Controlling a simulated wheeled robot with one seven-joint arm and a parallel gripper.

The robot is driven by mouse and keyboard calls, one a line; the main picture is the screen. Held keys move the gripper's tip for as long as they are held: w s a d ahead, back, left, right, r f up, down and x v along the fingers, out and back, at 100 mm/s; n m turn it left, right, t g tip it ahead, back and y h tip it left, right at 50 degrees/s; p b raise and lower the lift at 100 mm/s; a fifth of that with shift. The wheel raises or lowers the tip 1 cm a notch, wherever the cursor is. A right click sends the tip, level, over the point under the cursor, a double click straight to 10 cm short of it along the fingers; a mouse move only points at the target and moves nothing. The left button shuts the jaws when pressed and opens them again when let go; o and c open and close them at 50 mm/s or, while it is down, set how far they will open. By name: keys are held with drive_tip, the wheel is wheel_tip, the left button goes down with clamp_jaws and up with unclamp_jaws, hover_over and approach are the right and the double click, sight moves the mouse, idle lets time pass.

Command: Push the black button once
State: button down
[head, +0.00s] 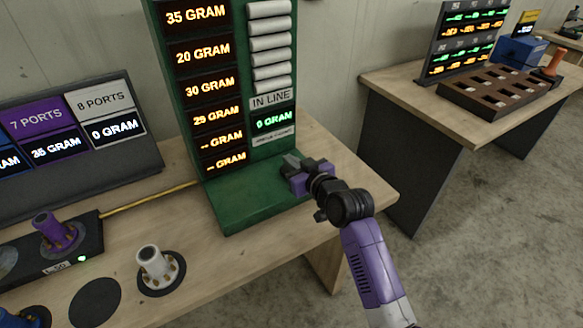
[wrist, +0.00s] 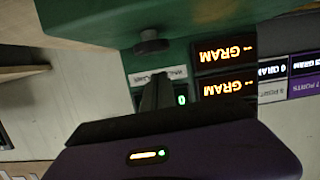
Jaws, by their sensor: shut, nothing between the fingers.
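The black button (wrist: 152,42) is a dark round knob on the green base (wrist: 110,18) in the wrist view, which looks upside down. In the head view I cannot make the button out; my gripper covers that part of the base. My gripper (head: 291,160) is shut and empty, over the right part of the green base (head: 245,198), close to the panel front. In the wrist view its dark fingers (wrist: 163,90) end near the white label strip (wrist: 158,75). A gap shows between fingertips and button, though depth is hard to judge.
The green panel (head: 192,28) rises behind, with orange gram displays, white cylinders and a "0 GRAM" display. Left are a white plug (head: 150,262), a purple plug (head: 52,230) and a sign board (head: 60,185). A second table (head: 400,85) stands right, across open floor.

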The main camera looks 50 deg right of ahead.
drive_tip(key=shift+f, duration=1.25)
wheel_tip(320, 180, down, 2)
drive_tip(key=shift+s+b, duration=0.1)
drive_tip(key=shift+b, duration=0.7)
